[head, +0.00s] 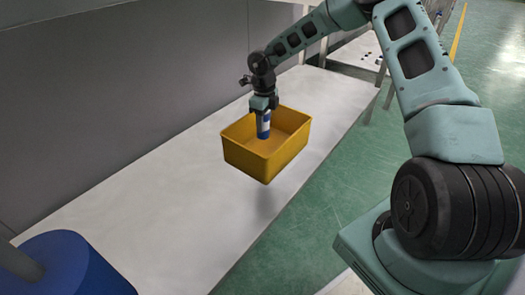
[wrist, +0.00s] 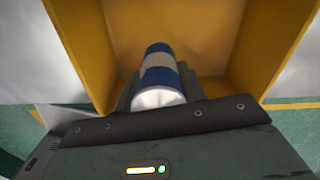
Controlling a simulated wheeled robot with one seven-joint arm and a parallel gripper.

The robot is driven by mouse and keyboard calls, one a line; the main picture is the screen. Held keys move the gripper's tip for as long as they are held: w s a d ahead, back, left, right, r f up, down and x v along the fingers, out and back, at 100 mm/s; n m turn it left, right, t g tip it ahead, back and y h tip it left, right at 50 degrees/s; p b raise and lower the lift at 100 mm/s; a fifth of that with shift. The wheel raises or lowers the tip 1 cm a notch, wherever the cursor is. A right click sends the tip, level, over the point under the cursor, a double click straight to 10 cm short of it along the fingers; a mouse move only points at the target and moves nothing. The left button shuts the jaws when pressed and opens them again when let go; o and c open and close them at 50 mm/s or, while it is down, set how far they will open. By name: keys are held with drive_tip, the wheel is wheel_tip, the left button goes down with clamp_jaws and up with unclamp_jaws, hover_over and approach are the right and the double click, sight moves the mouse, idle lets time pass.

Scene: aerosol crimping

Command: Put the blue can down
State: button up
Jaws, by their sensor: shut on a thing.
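The blue can (head: 263,125) has blue and white bands and hangs upright from my gripper (head: 263,108). In the wrist view the blue can (wrist: 160,72) shows its silvery end (wrist: 158,98) close to my gripper (wrist: 157,92), which is shut on it. The bin's walls (wrist: 83,45) stand on both sides of the can in the wrist view. I cannot tell whether the can touches the bin floor.
The bin is on or just above a long pale table (head: 150,185) beside a grey wall (head: 120,80). A blue cylinder (head: 70,265) stands at the lower left. Green floor (head: 330,215) lies right of the table. Much of the tabletop is clear.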

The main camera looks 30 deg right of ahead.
wheel_tip(320, 180, down, 9)
drive_tip(key=b, duration=0.5)
drive_tip(key=shift+f, duration=0.2)
drive_tip(key=shift+r, duration=0.15)
drive_tip(key=o, duration=1)
drive_tip(key=shift+o, duration=0.2)
wheel_tip(320, 180, up, 8)
drive_tip(key=p, duration=0.4)
drive_tip(key=shift+f+p, duration=0.2)
drive_tip(key=shift+p, duration=0.2)
